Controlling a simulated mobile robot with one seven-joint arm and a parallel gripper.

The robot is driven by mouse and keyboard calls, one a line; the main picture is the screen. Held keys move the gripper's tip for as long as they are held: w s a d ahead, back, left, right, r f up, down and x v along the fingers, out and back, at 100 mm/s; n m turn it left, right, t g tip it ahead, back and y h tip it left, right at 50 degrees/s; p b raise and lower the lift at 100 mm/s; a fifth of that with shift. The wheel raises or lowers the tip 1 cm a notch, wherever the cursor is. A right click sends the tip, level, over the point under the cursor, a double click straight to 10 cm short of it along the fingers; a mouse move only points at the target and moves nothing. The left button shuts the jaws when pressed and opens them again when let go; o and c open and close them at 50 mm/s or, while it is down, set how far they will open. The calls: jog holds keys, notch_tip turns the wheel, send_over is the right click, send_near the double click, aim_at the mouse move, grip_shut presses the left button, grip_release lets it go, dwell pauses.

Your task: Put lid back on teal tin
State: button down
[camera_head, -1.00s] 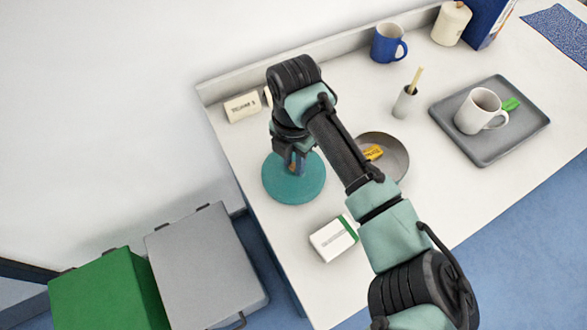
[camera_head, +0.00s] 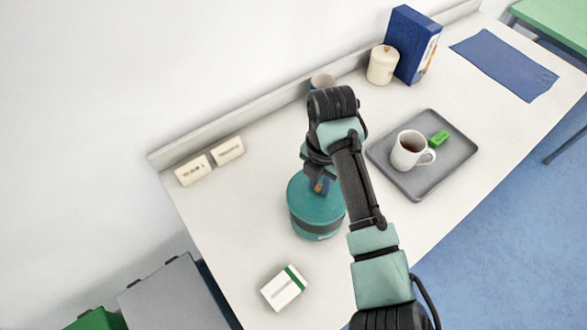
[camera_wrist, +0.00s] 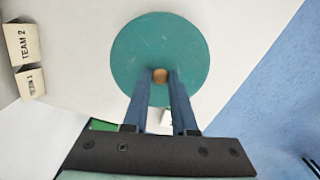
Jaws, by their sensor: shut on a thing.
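The teal lid (camera_head: 301,200) is a round disc with a small wooden knob (camera_wrist: 160,76). My gripper (camera_head: 321,186) is shut on that knob, with one blue finger on each side in the wrist view. The lid (camera_wrist: 160,38) looks level there. In the head view the lid is over the teal tin (camera_head: 318,236), whose side shows below a dark band. The two look lined up, but I cannot tell whether the lid rests on the tin or hangs just above it. In the wrist view the lid hides the tin.
Two cream team blocks (camera_head: 193,171) stand by the back ledge. A white and green box (camera_head: 284,288) lies in front of the tin. A grey tray (camera_head: 412,181) with a white mug (camera_head: 408,151) is at right. A candle (camera_head: 382,65) and blue box (camera_head: 413,45) stand behind.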

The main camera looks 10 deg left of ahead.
aim_at(320, 198)
jog(key=shift+d+f, duration=0.2)
jog(key=shift+d, duration=0.15)
jog(key=shift+a+f+b, duration=0.15)
jog(key=shift+f+b, duration=0.7)
jog(key=shift+b, duration=0.15)
notch_tip(320, 198, down, 2)
jog(key=shift+f+b, duration=0.25)
jog(key=shift+b, duration=0.9)
jog(key=shift+f+b, duration=0.5)
jog(key=shift+f, duration=0.4)
jog(key=shift+p, duration=0.3)
jog(key=shift+f, duration=0.2)
